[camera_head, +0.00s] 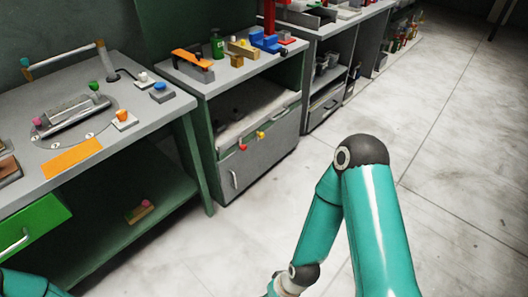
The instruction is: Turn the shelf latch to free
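Two small coloured knobs, one red (243,147) and one yellow (260,134), sit at the front edge of the shelf opening in the middle grey-and-green cabinet. One of them may be the shelf latch, but they are too small to tell which way anything is turned. My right arm (383,230) comes up from the bottom right, bends, and runs down to the bottom edge; its gripper is out of view. Only a small teal part of my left arm (30,285) shows at the bottom left corner; its gripper is also out of view.
The left bench (160,122) carries a round plate with a metal bar, knobs and an orange sheet (72,157). A green drawer (30,232) is below. The middle cabinet top holds a green bottle (217,45) and a blue vise-like tool (268,42). The floor at right is clear.

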